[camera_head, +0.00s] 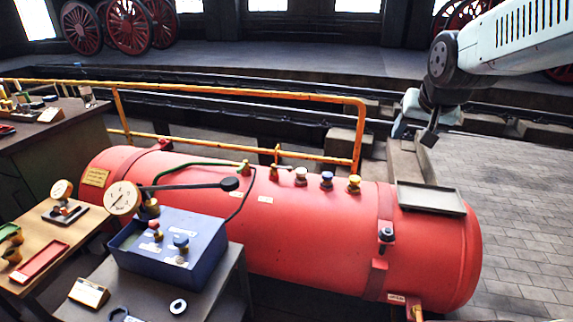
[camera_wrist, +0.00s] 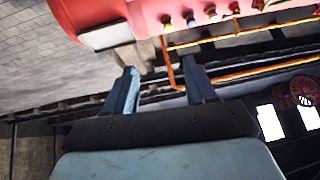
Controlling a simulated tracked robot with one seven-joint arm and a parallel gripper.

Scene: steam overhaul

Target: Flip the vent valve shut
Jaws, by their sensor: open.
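A red boiler tank (camera_head: 330,235) lies across the middle of the head view. Several small fittings stand along its top: a brass one (camera_head: 245,169), one with an upright lever (camera_head: 275,165), and white (camera_head: 301,176), blue (camera_head: 327,180) and yellow (camera_head: 354,184) capped ones. The labels are too small to read, so I cannot tell for sure which is the vent valve. My gripper (camera_head: 430,137) hangs above and behind the tank's right end, apart from it. In the wrist view my gripper (camera_wrist: 162,85) is open and empty, and the tank (camera_wrist: 195,8) shows at the top.
A grey tray (camera_head: 431,197) sits on the tank's right end. An orange railing (camera_head: 240,93) runs behind the tank. A blue box (camera_head: 165,250) with a gauge (camera_head: 122,198) and a long black lever (camera_head: 205,185) stands in front. Paved floor (camera_head: 525,230) lies clear at right.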

